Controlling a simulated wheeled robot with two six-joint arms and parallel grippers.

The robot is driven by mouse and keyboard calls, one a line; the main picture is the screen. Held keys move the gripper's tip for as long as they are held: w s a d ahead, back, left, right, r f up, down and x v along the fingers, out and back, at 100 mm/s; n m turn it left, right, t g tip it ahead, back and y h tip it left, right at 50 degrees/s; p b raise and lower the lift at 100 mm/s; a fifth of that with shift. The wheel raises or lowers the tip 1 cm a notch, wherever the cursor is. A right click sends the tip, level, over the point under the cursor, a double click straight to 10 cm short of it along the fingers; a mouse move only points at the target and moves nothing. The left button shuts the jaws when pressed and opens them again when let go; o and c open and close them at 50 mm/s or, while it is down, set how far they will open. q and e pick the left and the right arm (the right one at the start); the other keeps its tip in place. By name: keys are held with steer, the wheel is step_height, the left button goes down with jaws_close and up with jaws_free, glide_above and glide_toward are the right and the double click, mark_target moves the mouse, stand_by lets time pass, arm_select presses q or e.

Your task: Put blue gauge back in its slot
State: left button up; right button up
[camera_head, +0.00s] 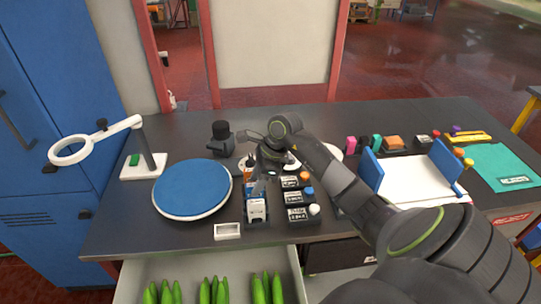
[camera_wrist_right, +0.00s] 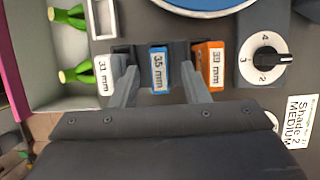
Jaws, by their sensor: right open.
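The blue gauge (camera_wrist_right: 158,70), marked 35 mm, stands in a dark rack between a white gauge (camera_wrist_right: 103,75) and an orange gauge (camera_wrist_right: 209,66) in the right wrist view. My right gripper (camera_wrist_right: 159,80) is open, with one finger on each side of the blue gauge and a gap showing on both sides. In the head view my right gripper (camera_head: 261,182) points down over the rack and hides much of it; the white gauge (camera_head: 256,209) shows at the front. How deep the blue gauge sits cannot be told. My left gripper is out of view.
A round blue-topped disc (camera_head: 192,188) lies left of the rack. A small white tray (camera_head: 228,231) is at the table's front edge. Several black labelled boxes with knobs (camera_head: 296,197) stand close on the right. An open drawer below holds green produce (camera_head: 221,291).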

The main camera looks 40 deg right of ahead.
steer(key=b+v, duration=0.2)
steer(key=v, duration=1.1)
steer(key=shift+b, duration=0.3)
